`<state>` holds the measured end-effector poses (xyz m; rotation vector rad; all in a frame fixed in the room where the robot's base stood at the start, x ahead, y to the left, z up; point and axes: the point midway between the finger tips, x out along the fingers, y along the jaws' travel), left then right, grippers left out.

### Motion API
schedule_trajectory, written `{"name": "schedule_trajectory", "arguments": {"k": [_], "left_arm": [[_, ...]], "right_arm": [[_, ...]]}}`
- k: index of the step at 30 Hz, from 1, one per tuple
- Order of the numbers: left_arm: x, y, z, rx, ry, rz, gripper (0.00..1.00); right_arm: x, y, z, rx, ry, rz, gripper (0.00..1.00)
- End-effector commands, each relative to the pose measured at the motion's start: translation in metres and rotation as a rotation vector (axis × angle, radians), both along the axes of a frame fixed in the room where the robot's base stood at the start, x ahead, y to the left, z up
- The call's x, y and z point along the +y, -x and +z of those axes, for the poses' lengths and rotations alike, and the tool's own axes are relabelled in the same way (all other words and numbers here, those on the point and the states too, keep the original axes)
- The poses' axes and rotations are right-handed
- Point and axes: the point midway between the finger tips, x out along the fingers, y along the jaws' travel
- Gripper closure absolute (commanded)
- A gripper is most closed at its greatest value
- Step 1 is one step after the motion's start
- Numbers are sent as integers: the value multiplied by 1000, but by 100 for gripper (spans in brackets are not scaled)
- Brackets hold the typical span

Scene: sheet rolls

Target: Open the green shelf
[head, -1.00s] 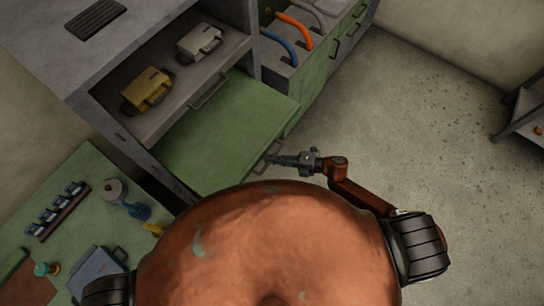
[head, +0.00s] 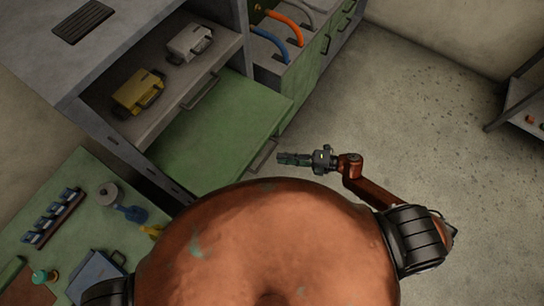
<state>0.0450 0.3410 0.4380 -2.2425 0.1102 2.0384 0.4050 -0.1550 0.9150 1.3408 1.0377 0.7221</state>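The green shelf (head: 215,130) is a flat green panel, pulled out from the grey cabinet below the grey shelf. A metal handle (head: 263,155) sits on its front edge. My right gripper (head: 280,158) is just right of this handle, with its fingers pointing left towards it. A small gap seems to show between the fingertips and the handle. The fingers look close together from above, but I cannot tell whether they are open or shut. Nothing shows between them. My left gripper is not in view.
The grey shelf (head: 160,115) above holds a yellow case (head: 138,91) and a white case (head: 189,42). A green table (head: 70,215) with tools and boxes is at lower left. Hoses stand in the back unit. Open floor (head: 400,120) lies to the right, with a rack (head: 525,110) at the far right.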

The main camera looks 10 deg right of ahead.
Motion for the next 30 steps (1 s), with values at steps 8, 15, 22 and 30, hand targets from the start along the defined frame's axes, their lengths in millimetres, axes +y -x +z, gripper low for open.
{"name": "schedule_trajectory", "arguments": {"k": [8,15,22,30], "left_arm": [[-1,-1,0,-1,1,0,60],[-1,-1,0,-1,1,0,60],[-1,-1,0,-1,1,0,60],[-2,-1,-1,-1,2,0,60]], "right_arm": [[-38,17,8,1,1,0,83],[-44,20,9,0,-1,0,83],[-44,19,9,0,-1,0,83],[-45,18,6,6,-2,-11,83]]}}
